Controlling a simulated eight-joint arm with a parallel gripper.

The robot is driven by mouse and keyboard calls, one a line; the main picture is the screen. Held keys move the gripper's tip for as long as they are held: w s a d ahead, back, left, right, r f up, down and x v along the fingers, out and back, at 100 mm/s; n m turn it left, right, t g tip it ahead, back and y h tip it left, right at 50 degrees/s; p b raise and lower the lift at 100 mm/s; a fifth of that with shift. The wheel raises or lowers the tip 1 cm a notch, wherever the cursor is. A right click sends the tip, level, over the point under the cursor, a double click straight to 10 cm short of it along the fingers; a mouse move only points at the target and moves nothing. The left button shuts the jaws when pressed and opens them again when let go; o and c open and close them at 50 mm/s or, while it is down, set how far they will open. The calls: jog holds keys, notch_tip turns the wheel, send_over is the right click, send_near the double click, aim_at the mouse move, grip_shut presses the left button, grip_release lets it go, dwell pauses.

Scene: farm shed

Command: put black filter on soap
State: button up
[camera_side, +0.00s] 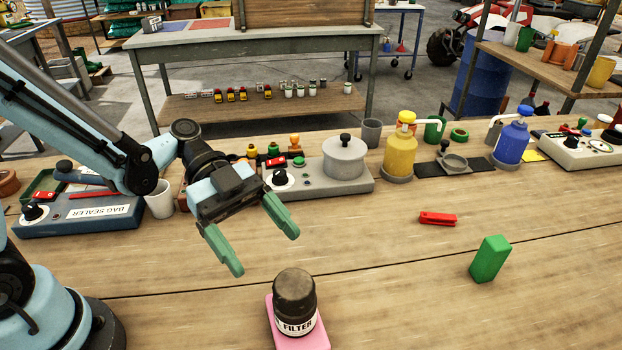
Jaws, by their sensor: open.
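The black filter (295,294) is a dark cylinder with a white band lettered FILTER. It stands upright on a pink block (314,340), which looks like the soap, near the front edge of the picture. The filter hides much of the block's top. My gripper (267,252) is open, its two green fingers spread with nothing between them. It is above the bench, up and to the left of the filter, and apart from it.
A green block (490,259) stands at the right, and a red stapler-like object (437,219) lies behind it. Along the back are a bag sealer (95,211), a grey pot device (345,158), a yellow pump bottle (400,150) and a blue one (512,142). The middle of the bench is clear.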

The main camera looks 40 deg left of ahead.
jog(key=w+a+r+n+t+y, duration=0.1)
jog(key=w+a+n+t+y, duration=0.2)
jog(key=a+n+t+y, duration=0.6)
jog(key=shift+a+r+n+t+y, duration=0.35)
jog(key=shift+a+n+y, duration=1.75)
jog(key=shift+a+n, duration=2.6)
jog(key=shift+w+d+n, duration=0.1)
jog(key=shift+d+n, duration=0.8)
